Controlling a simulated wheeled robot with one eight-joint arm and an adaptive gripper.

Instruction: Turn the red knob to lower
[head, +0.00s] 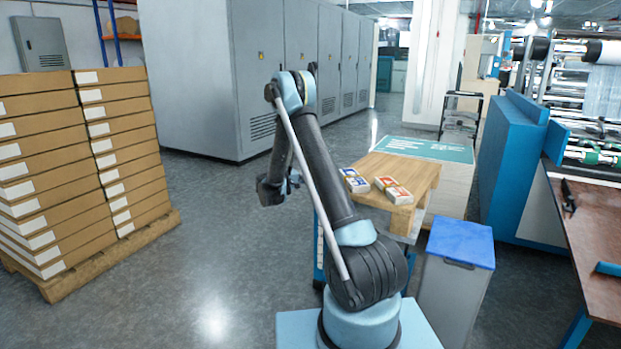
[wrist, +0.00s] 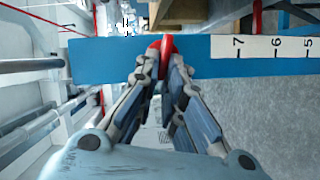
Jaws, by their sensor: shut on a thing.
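The red knob (wrist: 167,45) shows at the top middle of the wrist view, at the upper edge of a blue bar (wrist: 200,60). My gripper (wrist: 161,70) is shut on the knob, with its two fingers on either side of it. The fingers hide the knob's lower part. A white scale strip (wrist: 265,48) on the bar reads 7, 6, 5 from left to right, to the right of the knob. In the head view my arm is folded over and the knob does not show.
Metal rollers and rods (wrist: 35,65) lie left in the wrist view. In the head view, stacked boxes (head: 70,150) stand left, a wooden table (head: 415,175) and blue-lidded bin (head: 460,245) right of my arm. Open floor (head: 215,230) lies between the boxes and my arm.

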